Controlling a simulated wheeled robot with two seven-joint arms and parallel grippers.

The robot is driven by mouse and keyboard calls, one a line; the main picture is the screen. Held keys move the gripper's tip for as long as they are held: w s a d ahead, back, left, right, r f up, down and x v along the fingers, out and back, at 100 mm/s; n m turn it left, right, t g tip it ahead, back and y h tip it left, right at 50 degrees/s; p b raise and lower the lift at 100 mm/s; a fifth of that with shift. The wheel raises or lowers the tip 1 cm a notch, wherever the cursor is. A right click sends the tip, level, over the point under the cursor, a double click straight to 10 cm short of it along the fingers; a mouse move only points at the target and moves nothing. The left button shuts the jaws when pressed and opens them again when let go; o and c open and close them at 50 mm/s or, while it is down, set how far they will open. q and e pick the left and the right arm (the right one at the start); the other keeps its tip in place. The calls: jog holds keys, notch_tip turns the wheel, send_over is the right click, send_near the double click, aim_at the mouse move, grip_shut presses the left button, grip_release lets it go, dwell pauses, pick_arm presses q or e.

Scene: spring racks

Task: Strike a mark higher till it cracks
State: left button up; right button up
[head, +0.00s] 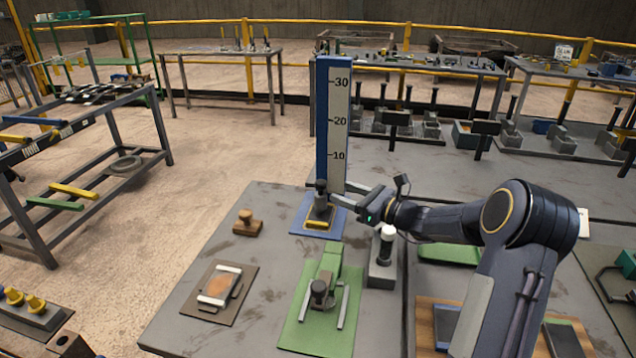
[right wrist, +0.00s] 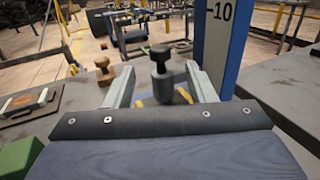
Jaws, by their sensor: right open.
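A dark knobbed weight (head: 320,190) is low in front of the post, above a yellow piece (head: 317,224). My right gripper (head: 338,196) is open beside the post, its fingers pointing at the weight. In the right wrist view the weight (right wrist: 161,62) shows between the open fingers, not gripped. I cannot see whether the yellow piece is cracked. My left gripper is not in view.
A wooden stamp (head: 248,222), a framed plate (head: 219,287) and a green stand (head: 324,295) share the bench. A white-topped cylinder (head: 387,240) stands in a grey holder below my right forearm. A green block (head: 450,253) lies behind the forearm.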

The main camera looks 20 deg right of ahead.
aim_at(325, 185)
jog(key=x, duration=0.6)
jog(key=shift+w+a+p, duration=0.25)
jog(key=shift+w+p, duration=0.05)
jog(key=shift+p, duration=0.1)
jog(key=shift+r, duration=0.1)
grip_shut()
